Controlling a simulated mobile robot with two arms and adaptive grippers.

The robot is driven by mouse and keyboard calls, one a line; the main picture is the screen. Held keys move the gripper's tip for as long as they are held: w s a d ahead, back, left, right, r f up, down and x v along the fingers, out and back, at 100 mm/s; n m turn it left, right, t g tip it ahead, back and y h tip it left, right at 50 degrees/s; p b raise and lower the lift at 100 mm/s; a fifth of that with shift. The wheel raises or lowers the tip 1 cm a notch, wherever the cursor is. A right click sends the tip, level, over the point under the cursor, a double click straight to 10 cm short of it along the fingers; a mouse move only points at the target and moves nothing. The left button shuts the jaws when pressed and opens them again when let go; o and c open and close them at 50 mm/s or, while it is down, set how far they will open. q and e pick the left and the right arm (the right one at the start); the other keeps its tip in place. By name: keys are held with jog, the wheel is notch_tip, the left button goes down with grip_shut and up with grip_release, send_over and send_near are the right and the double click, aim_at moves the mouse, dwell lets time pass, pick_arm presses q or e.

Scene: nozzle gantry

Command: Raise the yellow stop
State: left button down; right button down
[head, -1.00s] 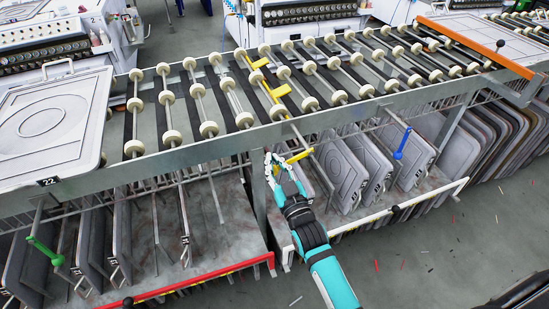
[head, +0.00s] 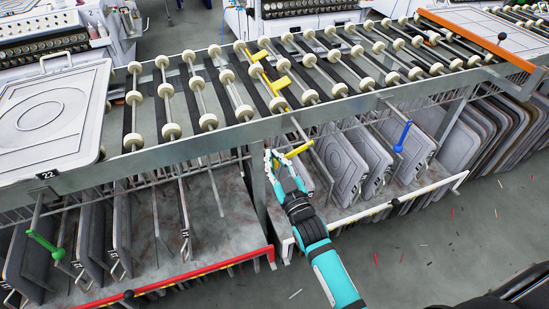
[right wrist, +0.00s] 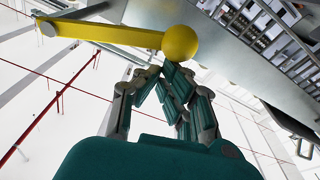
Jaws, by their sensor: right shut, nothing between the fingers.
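The yellow stop (head: 282,83) is a yellow bar with tabs among the rollers of the conveyor. Its yellow lever (head: 301,149) sticks out below the front rail. In the right wrist view the lever (right wrist: 105,32) runs in from the left and ends in a yellow ball (right wrist: 181,43). My right gripper (head: 272,158) is at the ball end of the lever. In the right wrist view the gripper (right wrist: 160,75) is shut and empty, its fingertips just below the ball. I cannot tell whether they touch it. My left gripper is not in view.
A blue lever (head: 402,137) hangs to the right and a green lever (head: 45,246) to the left. A steel front rail (head: 215,139) runs above my right gripper. Grey panels (head: 343,168) stand on the rack below. A white-edged bar (head: 380,208) crosses the lower right.

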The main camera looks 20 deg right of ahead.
jog(key=shift+d+f+n+b, duration=0.15)
jog(key=shift+f+n+b, duration=0.15)
jog(key=shift+f+n, duration=0.9)
jog(key=d+f+n+g+y+b, duration=0.1)
jog(key=d+f+n+b, duration=0.1)
jog(key=d+f+n, duration=0.5)
jog(key=shift+w+f+n+g+y+b, duration=0.15)
jog(key=shift+f+n+g+y+b, duration=0.2)
jog(key=shift+n, duration=2.55)
jog(key=shift+d, duration=0.1)
jog(key=shift+w, duration=0.1)
